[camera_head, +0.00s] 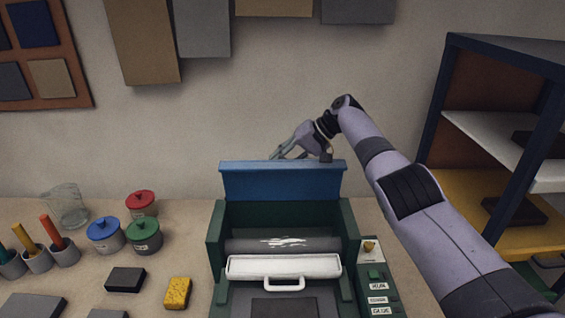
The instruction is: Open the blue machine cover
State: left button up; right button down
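The blue machine cover (282,182) stands raised at the back of the green machine (215,245), its broad face toward me. Below it the machine's inside shows, with a dark roller (240,246) bearing white marks and a white part with a handle (284,268). My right gripper (280,154) is behind and above the cover's top edge, its fingers pointing down and left. The lower fingertips are partly hidden by the cover, so I cannot tell whether they touch it or how far apart they are. My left gripper is out of view.
A control panel (377,275) with a knob and labelled buttons is at the machine's right. Lidded pots (104,235), a glass beaker (66,207), a yellow sponge (177,292) and dark blocks lie at left. A shelf (500,150) stands at right, behind my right arm.

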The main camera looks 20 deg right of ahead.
jog(key=shift+w, duration=0.15)
dwell(0.4)
jog(key=c, duration=1.3)
grip_release()
jog(key=shift+c, duration=0.2)
jog(key=v, duration=1.2)
jog(key=shift+w, duration=0.15)
